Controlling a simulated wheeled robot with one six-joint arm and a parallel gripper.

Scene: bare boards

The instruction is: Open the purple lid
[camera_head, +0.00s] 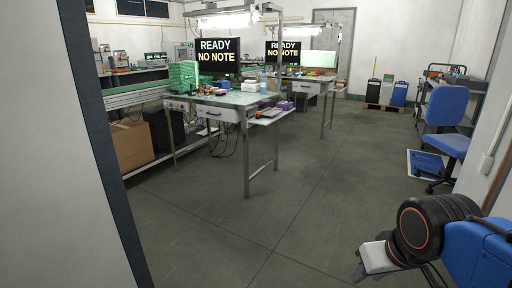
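A small purple object (284,105) sits at the right end of the nearer workbench (233,98). It is too far and small to tell whether it is the lid or a box, or whether it is open or shut. My arm shows at the lower right with a blue link and a black joint with an orange ring. My gripper (372,262) is partly in view beyond that joint, far from the bench. Its fingers are not clear, so I cannot tell whether it is open or shut. I see nothing held in it.
A pale wall with a dark edge (100,150) stands close on the left, and another wall (497,150) on the right. A blue chair (446,125) and a blue crate (426,163) are at the right. The grey floor (310,190) between is clear.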

